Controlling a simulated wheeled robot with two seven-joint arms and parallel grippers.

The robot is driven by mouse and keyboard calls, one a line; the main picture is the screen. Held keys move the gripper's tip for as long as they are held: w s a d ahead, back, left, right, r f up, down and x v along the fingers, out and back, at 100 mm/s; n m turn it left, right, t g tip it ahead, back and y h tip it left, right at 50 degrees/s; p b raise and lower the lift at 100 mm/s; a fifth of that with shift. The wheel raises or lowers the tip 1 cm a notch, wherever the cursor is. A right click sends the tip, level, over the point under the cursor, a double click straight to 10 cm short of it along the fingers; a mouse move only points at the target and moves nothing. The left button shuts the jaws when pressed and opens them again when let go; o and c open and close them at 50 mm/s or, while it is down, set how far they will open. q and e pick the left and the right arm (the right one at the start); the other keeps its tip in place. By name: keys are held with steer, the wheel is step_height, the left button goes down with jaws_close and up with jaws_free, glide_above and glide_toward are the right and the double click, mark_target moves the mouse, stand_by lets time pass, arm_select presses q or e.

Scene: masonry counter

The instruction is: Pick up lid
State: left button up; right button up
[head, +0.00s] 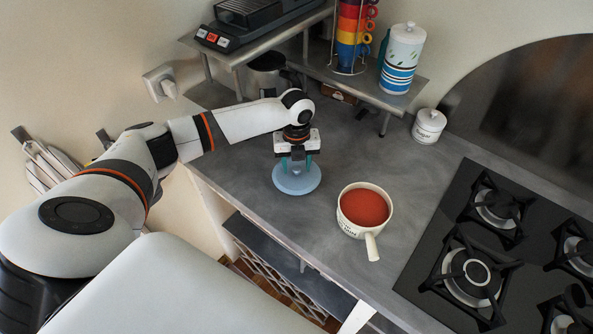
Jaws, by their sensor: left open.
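A round, pale blue translucent lid (297,184) lies on the grey counter, left of the saucepan. My left gripper (292,166) points down right over the lid's middle, with its teal fingertips on either side of the centre. It is open. The gripper hides the lid's centre, so I cannot tell whether a knob stands between the fingers or whether they touch it. A white saucepan (346,228) with red contents stands uncovered to the right of the lid, its handle towards the front. My right gripper is not in view.
A black gas hob (432,251) fills the counter's right side. A raised metal shelf (345,82) at the back holds stacked colourful mugs (352,38) and a striped canister (401,60). A white sugar jar (429,126) stands behind the saucepan. The counter (375,155) behind the saucepan is clear.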

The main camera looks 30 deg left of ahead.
arm_select(q)
steer(key=shift+f, duration=0.5)
jaws_close()
